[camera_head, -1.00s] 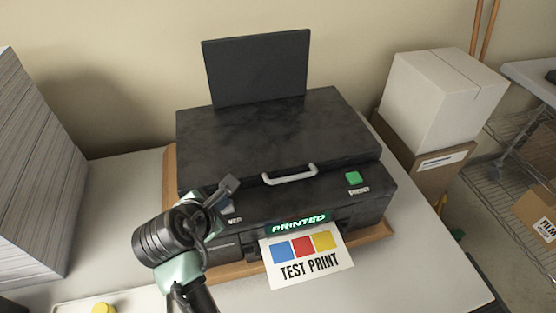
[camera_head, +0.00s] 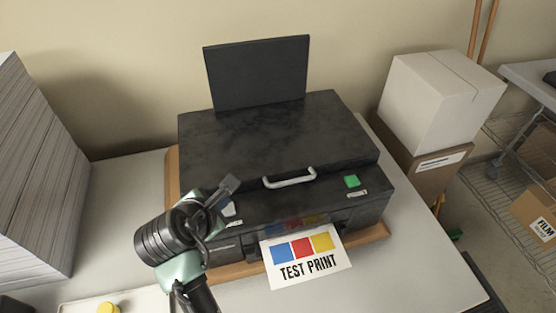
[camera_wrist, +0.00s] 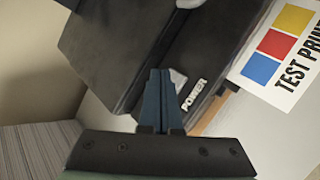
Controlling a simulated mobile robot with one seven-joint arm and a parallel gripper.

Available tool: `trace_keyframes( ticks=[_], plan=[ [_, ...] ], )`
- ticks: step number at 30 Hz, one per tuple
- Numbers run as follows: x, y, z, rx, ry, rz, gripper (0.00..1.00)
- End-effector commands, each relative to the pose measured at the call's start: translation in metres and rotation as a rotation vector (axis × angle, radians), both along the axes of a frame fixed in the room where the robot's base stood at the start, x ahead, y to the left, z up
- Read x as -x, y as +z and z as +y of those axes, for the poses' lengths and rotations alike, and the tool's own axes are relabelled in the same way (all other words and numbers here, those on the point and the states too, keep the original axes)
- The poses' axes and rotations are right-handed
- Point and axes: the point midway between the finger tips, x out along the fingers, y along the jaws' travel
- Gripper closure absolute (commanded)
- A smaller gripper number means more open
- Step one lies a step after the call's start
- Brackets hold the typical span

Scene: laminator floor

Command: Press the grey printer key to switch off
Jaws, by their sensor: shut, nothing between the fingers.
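The dark printer (camera_head: 265,140) sits on the table, its front display (camera_head: 297,222) unlit. A test print sheet (camera_head: 306,257) sticks out of its front. In the wrist view, the grey key (camera_wrist: 179,78) shows beside the POWER label (camera_wrist: 195,95), partly hidden behind my fingers. My gripper (camera_wrist: 160,72) is shut and empty, with its blue fingertips right at the key. I cannot tell whether they touch it.
A green key (camera_head: 352,181) is at the printer's front right, and a pale handle (camera_head: 290,178) is on its lid. A paper stack (camera_head: 35,170) stands at left and a white box (camera_head: 440,100) at right. A yellow object (camera_head: 107,308) is at the lower left.

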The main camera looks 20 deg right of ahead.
Motion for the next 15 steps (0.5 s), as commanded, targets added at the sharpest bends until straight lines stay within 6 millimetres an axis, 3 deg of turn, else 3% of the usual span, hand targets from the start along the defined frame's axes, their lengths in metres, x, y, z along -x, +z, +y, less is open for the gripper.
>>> trace_keyframes(
  ticks=[8, 15],
  plan=[
    [0.000, 0.003, 0.000, 0.000, 0.000, 0.000, 1.00],
    [0.000, 0.024, 0.000, 0.000, 0.000, 0.000, 1.00]
  ],
)
